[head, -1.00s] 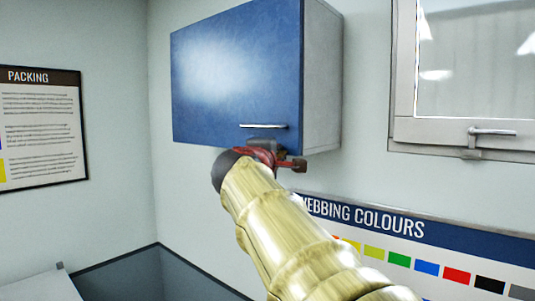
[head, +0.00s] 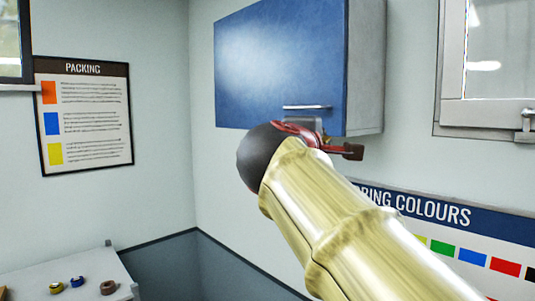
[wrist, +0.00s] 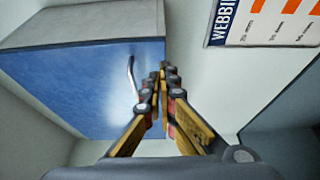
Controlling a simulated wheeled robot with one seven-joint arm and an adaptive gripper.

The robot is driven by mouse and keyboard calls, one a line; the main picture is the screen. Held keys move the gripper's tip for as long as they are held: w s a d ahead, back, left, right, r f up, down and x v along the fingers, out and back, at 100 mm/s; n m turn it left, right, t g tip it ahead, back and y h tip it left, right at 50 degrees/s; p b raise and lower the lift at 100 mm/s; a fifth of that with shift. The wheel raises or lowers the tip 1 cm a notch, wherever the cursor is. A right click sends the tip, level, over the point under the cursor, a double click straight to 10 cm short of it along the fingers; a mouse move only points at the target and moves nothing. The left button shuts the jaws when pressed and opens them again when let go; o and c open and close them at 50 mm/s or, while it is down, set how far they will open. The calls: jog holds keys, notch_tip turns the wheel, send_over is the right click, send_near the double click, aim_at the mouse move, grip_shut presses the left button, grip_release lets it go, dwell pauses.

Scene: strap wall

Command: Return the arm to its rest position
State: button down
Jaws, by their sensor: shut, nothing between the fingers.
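My arm reaches up from the lower right of the head view, its pale gold links filling the middle. My gripper (head: 350,151) is at its far end, partly hidden by the dark wrist joint, and appears in front of the lower edge of the blue wall cabinet (head: 270,60). In the wrist view, the fingers of my gripper (wrist: 167,72) are shut together with nothing between them. The cabinet's silver handle (wrist: 132,80) shows just left of the fingertips, and the cabinet door looks closed. I cannot tell the exact gap between fingers and cabinet.
A window (head: 495,60) is at the upper right. A webbing colours board (head: 440,215) hangs below the cabinet. A packing poster (head: 85,115) is on the left wall. A grey surface (head: 40,280) at the lower left holds small rolls. Open space lies left of the arm.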

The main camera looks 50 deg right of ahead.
jog(key=w+a+f+m+y+b, duration=0.1)
jog(key=a+f+y, duration=0.2)
jog(key=f, duration=0.7)
jog(key=w+a+f+m+y+b, duration=0.1)
jog(key=a+f+m+y, duration=0.15)
jog(key=f, duration=0.85)
jog(key=w+a+f+m+y+b, duration=0.1)
jog(key=a+f+y+b, duration=0.2)
jog(key=f, duration=0.7)
jog(key=s+a+f+y+b, duration=0.2)
jog(key=a+f+b, duration=0.2)
jog(key=a+f, duration=0.4)
jog(key=s+a+f+y+b, duration=0.2)
jog(key=a+f, duration=0.6)
jog(key=f, duration=0.7)
jog(key=s+a+f+g+y+b, duration=0.1)
jog(key=s+a+f+y+b, duration=0.1)
jog(key=a+f+y+b, duration=0.2)
jog(key=shift+a+f+b, duration=1.55)
jog(key=shift+a+f, duration=0.9)
jog(key=shift+f, duration=1.8)
